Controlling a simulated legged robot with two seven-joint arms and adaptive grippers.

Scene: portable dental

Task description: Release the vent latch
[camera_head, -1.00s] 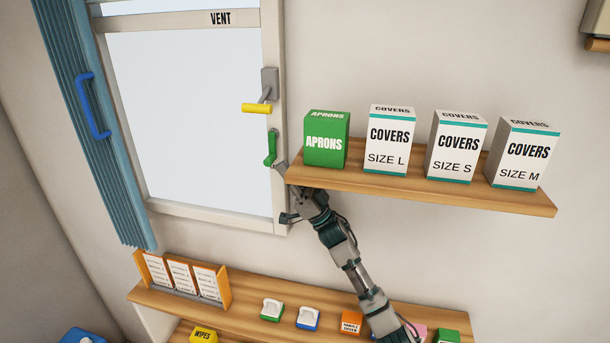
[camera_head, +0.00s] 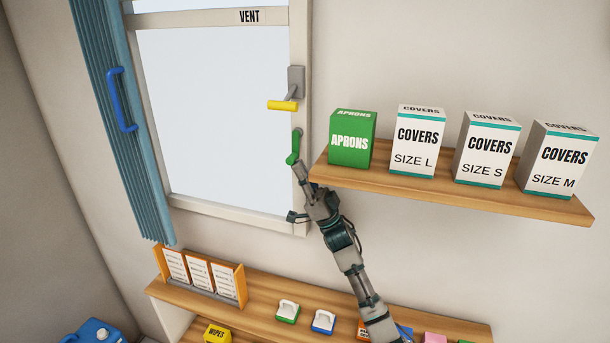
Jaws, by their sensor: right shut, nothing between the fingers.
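The window with a sign reading VENT (camera_head: 249,16) has two handles on its right frame. The upper one is a yellow-gripped lever (camera_head: 283,105) on a grey plate, its grip lying level. The lower one is a green handle (camera_head: 294,148) hanging down, slightly tilted to the left at its lower end. No label tells which is the latch. My right gripper (camera_head: 299,172) is shut and empty. Its tip is just below and right of the green handle's lower end, close to it; I cannot tell whether they touch. My left gripper is not in view.
A wooden shelf (camera_head: 450,196) starts just right of my right gripper. It carries a green aprons box (camera_head: 352,139) and several white covers boxes. A blue curtain (camera_head: 115,120) hangs left of the window. A lower shelf (camera_head: 262,303) holds cards and small boxes.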

